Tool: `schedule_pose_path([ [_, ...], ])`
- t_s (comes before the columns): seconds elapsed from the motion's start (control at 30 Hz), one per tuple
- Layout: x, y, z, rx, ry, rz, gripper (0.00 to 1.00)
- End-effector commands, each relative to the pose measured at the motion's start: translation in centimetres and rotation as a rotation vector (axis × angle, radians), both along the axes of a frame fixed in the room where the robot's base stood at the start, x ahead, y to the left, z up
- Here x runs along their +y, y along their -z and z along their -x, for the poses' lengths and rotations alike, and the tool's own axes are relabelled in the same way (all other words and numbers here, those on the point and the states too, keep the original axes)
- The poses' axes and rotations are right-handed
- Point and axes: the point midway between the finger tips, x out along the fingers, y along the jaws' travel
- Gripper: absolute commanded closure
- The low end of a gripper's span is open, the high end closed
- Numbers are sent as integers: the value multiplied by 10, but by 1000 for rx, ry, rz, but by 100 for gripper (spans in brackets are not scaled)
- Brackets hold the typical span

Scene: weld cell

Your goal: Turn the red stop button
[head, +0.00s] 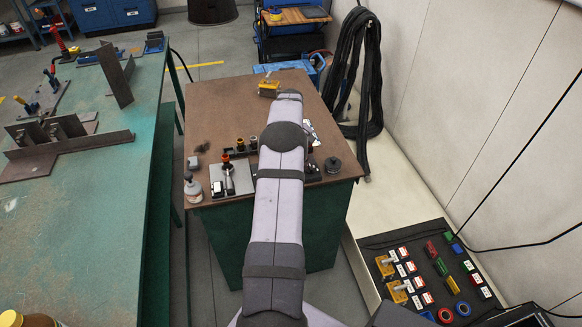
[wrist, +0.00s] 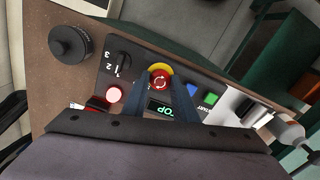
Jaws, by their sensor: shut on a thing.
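The red stop button (wrist: 159,80) shows in the middle of the wrist view, with a yellow ring behind it. It is on a dark control panel (wrist: 187,74) and carries white arrow marks. The two blue fingers of my gripper (wrist: 160,86) are on either side of the button, shut on it. In the head view my arm hides the button and the gripper; only an edge of the panel (head: 312,176) shows.
On the panel are a black selector switch (wrist: 123,64), a pink round button (wrist: 113,94), a blue button (wrist: 193,89) and a green START button (wrist: 211,98). A black round knob (wrist: 70,42) stands beside it.

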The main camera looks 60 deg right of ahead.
Motion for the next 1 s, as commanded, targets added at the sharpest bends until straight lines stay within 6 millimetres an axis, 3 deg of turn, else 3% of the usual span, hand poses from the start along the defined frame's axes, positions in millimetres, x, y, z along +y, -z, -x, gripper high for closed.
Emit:
schedule_pose_path([
  [0.3,0,1,0,-1,101,-1,97],
  [0.7,1,2,0,0,109,-1,97],
  [0.73,1,2,0,0,109,-1,72],
  [0.8,1,2,0,0,108,-1,55],
  [1.0,0,1,0,0,108,-1,55],
])
